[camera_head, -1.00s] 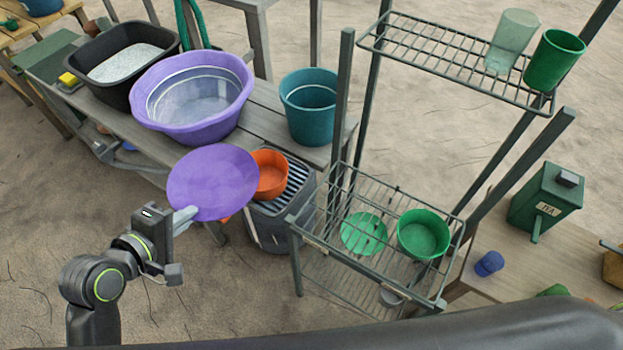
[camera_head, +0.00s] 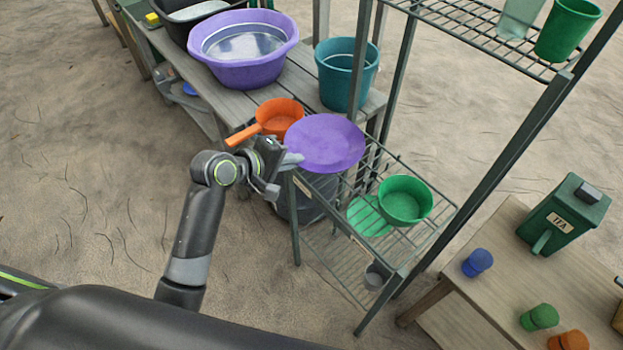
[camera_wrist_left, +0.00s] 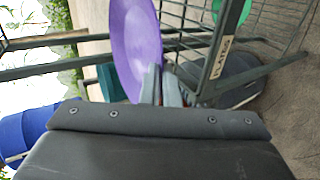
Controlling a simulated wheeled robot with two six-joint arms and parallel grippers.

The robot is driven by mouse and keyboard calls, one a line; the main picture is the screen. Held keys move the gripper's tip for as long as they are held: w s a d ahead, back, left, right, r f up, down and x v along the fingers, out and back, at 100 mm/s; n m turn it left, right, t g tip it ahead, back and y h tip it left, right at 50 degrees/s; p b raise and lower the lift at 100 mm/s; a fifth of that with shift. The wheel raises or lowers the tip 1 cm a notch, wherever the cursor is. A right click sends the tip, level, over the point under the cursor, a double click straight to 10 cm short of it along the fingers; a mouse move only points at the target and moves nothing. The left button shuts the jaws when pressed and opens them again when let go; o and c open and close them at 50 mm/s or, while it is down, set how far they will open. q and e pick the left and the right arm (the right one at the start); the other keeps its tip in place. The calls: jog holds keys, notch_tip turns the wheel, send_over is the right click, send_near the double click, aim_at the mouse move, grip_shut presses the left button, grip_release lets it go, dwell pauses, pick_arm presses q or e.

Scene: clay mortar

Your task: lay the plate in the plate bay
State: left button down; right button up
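My left gripper (camera_head: 290,160) is shut on the rim of the purple plate (camera_head: 325,143). The plate is held above the left end of the wire rack's lower basket (camera_head: 428,243) and hides part of it. In the left wrist view, the purple plate (camera_wrist_left: 136,45) stands out from the fingertips (camera_wrist_left: 160,86), next to a label (camera_wrist_left: 221,57) on the rack that seems to read PLATES. A green plate (camera_head: 368,217) lies in the basket, beside a green bowl (camera_head: 404,201). My right gripper is not in view.
A rack post (camera_head: 360,75) rises behind the purple plate. An orange pan (camera_head: 280,113), a teal bucket (camera_head: 342,75) and a purple tub (camera_head: 243,68) are at the bench on the left. A grey cup (camera_head: 376,276) is low in the rack. Sandy ground is open at left.

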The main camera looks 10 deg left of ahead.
pick_arm(q)
jog(key=shift+f, duration=4.15)
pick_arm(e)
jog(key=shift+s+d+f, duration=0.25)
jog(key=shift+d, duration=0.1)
pick_arm(q)
jog(key=c, duration=1.7)
grip_release()
jog(key=shift+s+f+b, duration=0.1)
jog(key=shift+f+b, duration=0.05)
jog(key=shift+b, duration=0.15)
